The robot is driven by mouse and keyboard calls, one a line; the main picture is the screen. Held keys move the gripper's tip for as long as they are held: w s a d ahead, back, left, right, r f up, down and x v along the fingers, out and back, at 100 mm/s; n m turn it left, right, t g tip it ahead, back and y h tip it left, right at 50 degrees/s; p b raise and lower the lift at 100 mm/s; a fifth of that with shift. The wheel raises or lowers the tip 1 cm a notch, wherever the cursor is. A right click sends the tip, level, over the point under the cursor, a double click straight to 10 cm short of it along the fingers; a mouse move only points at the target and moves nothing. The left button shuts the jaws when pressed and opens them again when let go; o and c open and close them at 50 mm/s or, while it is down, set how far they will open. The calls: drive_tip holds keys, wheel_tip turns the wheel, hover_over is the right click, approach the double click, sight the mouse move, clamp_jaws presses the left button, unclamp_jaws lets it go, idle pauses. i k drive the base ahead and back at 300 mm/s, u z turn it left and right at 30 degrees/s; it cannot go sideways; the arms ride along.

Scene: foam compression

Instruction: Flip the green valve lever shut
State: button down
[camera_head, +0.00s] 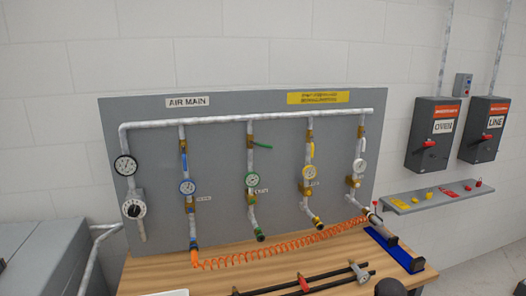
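The green valve lever (262,145) is on the second vertical drop pipe from the left, near the top of the grey panel. It sticks out to the right from a brass valve body (250,141), across its pipe and tilted slightly down. Below it on the same pipe are a green-rimmed gauge (252,180) and a green-tipped outlet (260,236). My gripper is not in view, and nothing touches the lever.
Blue (184,163), yellow (312,151) and white (362,145) levers lie along neighbouring pipes. An orange coiled hose (270,251) and dark bars (300,284) lie over the wooden bench (150,272). A shelf (430,199) and switch boxes (433,135) are at right.

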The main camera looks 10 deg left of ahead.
sight(266, 146)
drive_tip(key=i, duration=0.85)
drive_tip(key=z, duration=0.05)
